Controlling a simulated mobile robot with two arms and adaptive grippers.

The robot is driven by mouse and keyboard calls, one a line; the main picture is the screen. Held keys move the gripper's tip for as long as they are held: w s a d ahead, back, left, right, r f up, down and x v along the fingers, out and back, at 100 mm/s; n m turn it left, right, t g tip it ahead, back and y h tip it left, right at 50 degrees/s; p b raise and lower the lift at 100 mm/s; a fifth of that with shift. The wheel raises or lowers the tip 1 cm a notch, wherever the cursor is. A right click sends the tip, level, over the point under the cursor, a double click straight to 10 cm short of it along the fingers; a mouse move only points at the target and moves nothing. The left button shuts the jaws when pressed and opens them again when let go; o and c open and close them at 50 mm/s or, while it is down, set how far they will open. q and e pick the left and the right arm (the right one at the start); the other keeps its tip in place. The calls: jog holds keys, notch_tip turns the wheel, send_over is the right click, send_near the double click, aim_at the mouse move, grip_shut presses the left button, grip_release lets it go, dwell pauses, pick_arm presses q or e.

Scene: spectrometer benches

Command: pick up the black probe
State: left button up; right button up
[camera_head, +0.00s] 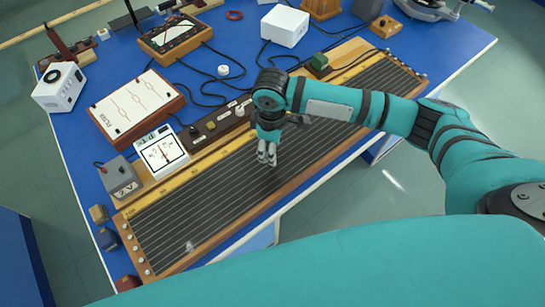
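My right gripper (267,157) hangs at the end of the teal arm that comes in from the right. It points down over the long wooden board with dark parallel wires (215,205). Its fingertips look close together, but I cannot tell whether they are shut or hold anything. I cannot clearly make out a black probe; it may be hidden by the gripper or too small to tell from the black cables (205,95). My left gripper is not in view.
The blue bench (70,135) holds a white dial meter (162,152), a wood-framed chart panel (136,103), a grey box (122,178), a white cube (284,25) and a white boxy device (59,86). Black cables run between them. Bare floor lies beyond the bench's right edge.

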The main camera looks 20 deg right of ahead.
notch_tip(320, 180, down, 4)
jog(key=shift+s+d+p, duration=0.1)
jog(key=shift+p, duration=0.25)
jog(key=shift+r, duration=0.1)
grip_shut()
